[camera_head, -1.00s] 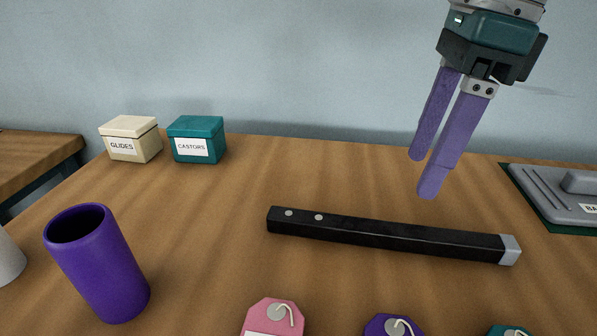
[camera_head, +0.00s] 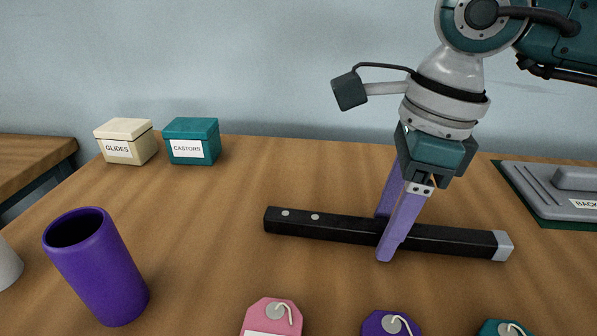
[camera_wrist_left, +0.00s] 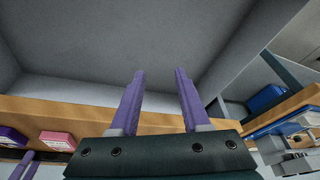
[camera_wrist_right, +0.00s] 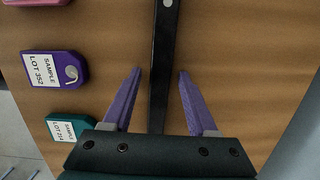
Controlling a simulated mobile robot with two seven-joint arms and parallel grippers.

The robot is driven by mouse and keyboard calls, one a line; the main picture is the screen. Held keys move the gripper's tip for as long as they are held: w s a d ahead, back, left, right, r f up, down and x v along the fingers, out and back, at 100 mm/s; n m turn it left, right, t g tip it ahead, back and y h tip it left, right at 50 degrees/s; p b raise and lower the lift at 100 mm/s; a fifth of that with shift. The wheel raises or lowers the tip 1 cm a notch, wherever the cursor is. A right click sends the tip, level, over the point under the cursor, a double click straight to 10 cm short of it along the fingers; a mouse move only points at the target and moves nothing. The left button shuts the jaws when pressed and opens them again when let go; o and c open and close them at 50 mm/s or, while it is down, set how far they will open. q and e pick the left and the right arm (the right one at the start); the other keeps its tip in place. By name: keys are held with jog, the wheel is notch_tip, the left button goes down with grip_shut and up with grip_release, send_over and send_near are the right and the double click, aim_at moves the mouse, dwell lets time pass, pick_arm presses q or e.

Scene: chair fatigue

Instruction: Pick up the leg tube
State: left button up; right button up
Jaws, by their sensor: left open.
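The leg tube (camera_head: 335,228) is a long black square bar with a grey end cap at its right and two light dots near its left end. It lies across the table. My right gripper (camera_head: 382,240) points down over the tube right of its middle, one purple finger on the near side and one on the far side. In the right wrist view, the tube (camera_wrist_right: 161,50) runs between the spread fingers (camera_wrist_right: 160,72), with a gap on both sides. My left gripper (camera_wrist_left: 160,71) shows only in its own wrist view, open and empty, away from the tube.
A purple cup (camera_head: 98,268) stands at the left. A cream box (camera_head: 126,142) and teal box (camera_head: 192,141) sit at the back left. Pink (camera_head: 272,318), purple (camera_head: 390,324) and teal tags (camera_head: 505,328) lie in front. A grey tray (camera_head: 550,190) is at right.

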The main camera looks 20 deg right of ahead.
grip_shut()
jog(key=shift+r, duration=0.15)
dwell(0.6)
